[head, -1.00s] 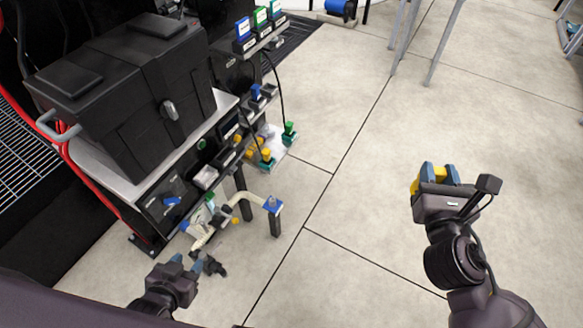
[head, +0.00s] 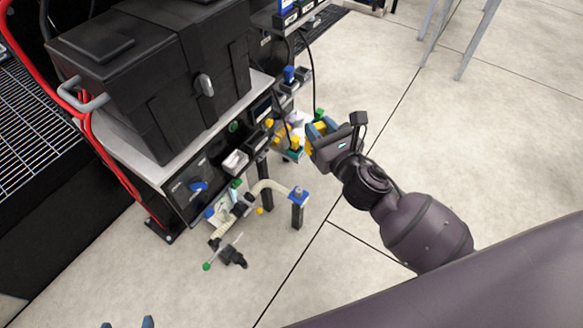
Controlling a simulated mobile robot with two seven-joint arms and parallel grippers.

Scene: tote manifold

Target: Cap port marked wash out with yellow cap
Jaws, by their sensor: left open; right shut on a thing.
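My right gripper (head: 318,132) is at the right side of the manifold, near its front edge, shut on a small yellow cap (head: 309,148) that is mostly hidden between the fingers. My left gripper (head: 128,323) shows only its fingertips at the bottom edge, open and low, apart from the manifold. The manifold panel (head: 182,187) with its ports sits under the black tote (head: 150,80). The port labels are too small to read, so I cannot tell which port is marked wash out.
A bent cream pipe (head: 270,187) with a blue-topped post (head: 298,196) stands out in front of the panel. Black and green fittings (head: 232,256) lie low near the floor. Red hoses (head: 100,155) run down the left.

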